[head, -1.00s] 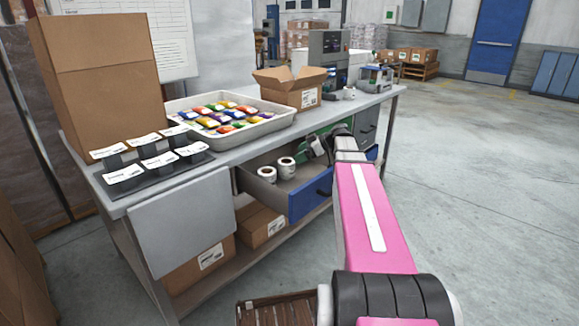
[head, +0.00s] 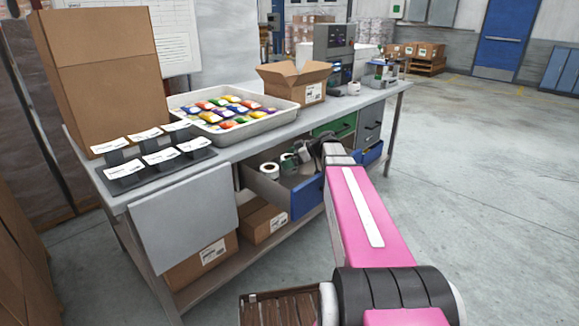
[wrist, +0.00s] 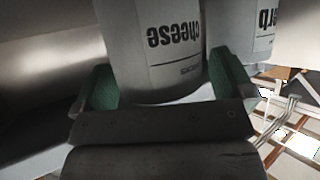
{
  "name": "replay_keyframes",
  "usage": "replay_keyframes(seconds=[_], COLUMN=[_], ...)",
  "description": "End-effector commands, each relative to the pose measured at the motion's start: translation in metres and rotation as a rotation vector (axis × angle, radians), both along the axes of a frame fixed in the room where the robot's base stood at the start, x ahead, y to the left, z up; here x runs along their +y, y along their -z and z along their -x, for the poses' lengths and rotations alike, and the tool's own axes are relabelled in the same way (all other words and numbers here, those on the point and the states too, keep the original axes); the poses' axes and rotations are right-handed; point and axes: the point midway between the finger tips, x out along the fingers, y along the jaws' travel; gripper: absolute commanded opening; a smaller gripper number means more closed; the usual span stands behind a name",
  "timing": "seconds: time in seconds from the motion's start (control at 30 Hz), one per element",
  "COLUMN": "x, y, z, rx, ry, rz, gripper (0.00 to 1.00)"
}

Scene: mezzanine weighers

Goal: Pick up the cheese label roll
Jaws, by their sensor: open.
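The cheese label roll (wrist: 150,60), a white roll with dark lettering reading "cheese" upside down, stands between the two green finger pads of my gripper (wrist: 165,78) in the wrist view. The pads are open at either side of it; whether they touch it I cannot tell. In the head view my gripper (head: 296,155) is down in the open drawer (head: 304,200), over a roll that it partly hides. A second roll, lettered "erb" where visible (wrist: 243,30), stands close beside the cheese roll. A white roll (head: 268,170) also shows left of my gripper in the head view.
The steel bench (head: 236,153) carries a tray (head: 262,121) of colourful packets, an open carton (head: 306,94) and a black label rack (head: 165,172). The blue drawer front and the bench top lie close around my gripper. Floor at the right is clear.

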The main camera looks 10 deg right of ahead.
Motion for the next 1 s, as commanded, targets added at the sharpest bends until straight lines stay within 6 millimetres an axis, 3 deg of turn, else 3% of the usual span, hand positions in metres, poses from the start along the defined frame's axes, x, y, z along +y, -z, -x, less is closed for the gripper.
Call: replay_keyframes(seconds=[0.13,0.17,0.3,0.67,0.87,1.0], x=[0.0,0.0,0.0,0.0,0.0,-0.02], y=[0.0,0.0,0.0,-0.002,-0.013,-0.012], z=[0.0,0.0,0.0,0.0,0.0,0.008], rx=[0.0,0.0,0.0,0.0,0.0,0.001], ry=[0.001,0.001,0.0,0.001,0.001,0.003], rz=[0.0,0.0,0.0,0.0,0.0,0.0], gripper=[1.0,0.94,0.48,0.47,0.47,0.47])
